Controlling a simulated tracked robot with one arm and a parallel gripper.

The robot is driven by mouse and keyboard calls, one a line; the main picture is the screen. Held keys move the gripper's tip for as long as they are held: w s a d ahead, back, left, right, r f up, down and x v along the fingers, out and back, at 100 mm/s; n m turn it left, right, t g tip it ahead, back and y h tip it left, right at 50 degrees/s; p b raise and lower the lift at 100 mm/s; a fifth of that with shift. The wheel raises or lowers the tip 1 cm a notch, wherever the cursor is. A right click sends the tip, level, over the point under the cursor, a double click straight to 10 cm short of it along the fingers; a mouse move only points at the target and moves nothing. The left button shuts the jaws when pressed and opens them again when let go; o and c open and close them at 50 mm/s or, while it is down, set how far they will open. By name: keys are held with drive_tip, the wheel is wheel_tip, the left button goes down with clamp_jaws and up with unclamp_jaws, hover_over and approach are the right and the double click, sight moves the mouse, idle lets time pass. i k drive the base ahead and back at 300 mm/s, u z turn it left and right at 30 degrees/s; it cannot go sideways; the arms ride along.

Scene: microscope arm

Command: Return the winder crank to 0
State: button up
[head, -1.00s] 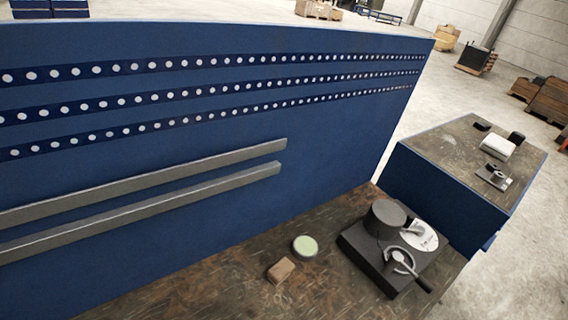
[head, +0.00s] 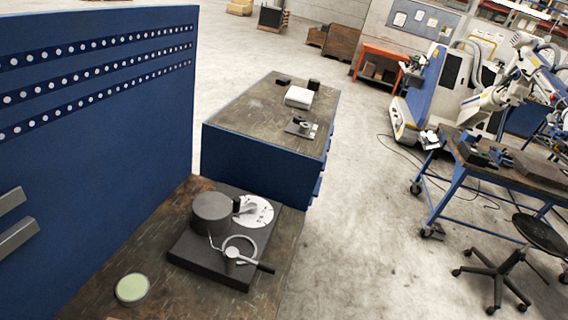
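The winder (head: 208,252) is a dark flat base on the near wooden bench top, in the lower middle of the head view. On it stand a dark grey drum (head: 212,213), a white dial disc (head: 254,211) with small marks, and a light ring. The crank (head: 252,262) sits by the ring, its dark handle pointing to the lower right. The dial's figures are too small to read. My gripper is not in view.
A round pale green tin (head: 132,288) lies on the bench (head: 92,294) left of the winder. A blue perforated panel (head: 95,130) rises behind at left. A second blue bench (head: 250,160) stands beyond. Open concrete floor lies right, with a wheeled table (head: 520,175) and stool (head: 505,262).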

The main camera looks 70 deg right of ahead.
sight(251, 207)
drive_tip(key=z, duration=1.5)
drive_tip(key=k, duration=1.15)
drive_tip(key=z, duration=0.7)
drive_tip(key=i, duration=2.05)
drive_tip(key=u, duration=0.75)
